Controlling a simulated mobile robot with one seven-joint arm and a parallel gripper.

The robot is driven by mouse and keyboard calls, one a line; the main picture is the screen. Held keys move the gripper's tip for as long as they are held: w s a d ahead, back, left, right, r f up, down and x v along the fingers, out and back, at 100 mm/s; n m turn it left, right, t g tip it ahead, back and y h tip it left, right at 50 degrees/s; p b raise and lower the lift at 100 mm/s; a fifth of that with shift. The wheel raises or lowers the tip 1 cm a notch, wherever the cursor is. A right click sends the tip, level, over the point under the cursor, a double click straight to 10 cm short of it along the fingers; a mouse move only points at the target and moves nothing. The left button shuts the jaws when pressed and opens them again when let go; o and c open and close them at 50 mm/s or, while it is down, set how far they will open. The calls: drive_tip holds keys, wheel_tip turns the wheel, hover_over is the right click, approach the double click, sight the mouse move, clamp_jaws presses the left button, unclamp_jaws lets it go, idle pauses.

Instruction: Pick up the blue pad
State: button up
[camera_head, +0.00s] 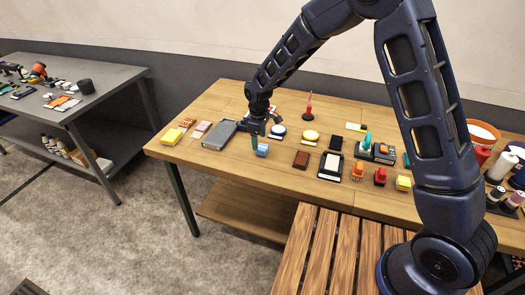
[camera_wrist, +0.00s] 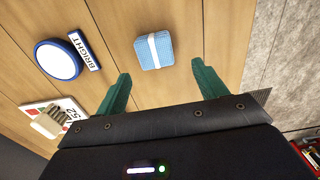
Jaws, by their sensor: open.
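The blue pad (camera_head: 262,150) lies on the wooden table near its front edge. It is a small light-blue block with a pale band across it, and it also shows in the wrist view (camera_wrist: 153,51). My gripper (camera_head: 255,138) hangs just above and beside the pad. In the wrist view its two green fingers (camera_wrist: 160,88) are spread apart with nothing between them. The pad lies beyond the fingertips, roughly in line with the gap between them, and is not touched.
A blue-rimmed white disc (camera_wrist: 58,60) with a "BRIGHT" label lies left of the pad in the wrist view. A grey box (camera_head: 219,134) lies left of my gripper. A yellow round pad (camera_head: 310,136) and brown block (camera_head: 301,160) are to the right. The table's front edge is close.

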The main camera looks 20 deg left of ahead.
sight(261, 146)
drive_tip(key=shift+w+d+f, duration=0.1)
drive_tip(key=shift+d+f, duration=0.05)
drive_tip(key=shift+f, duration=1.15)
drive_tip(key=shift+w+d+f, duration=0.1)
drive_tip(key=shift+d+f, duration=0.05)
drive_tip(key=shift+f, duration=1.15)
drive_tip(key=c, duration=1.1)
drive_tip(key=shift+o, duration=0.2)
drive_tip(key=shift+r, duration=0.1)
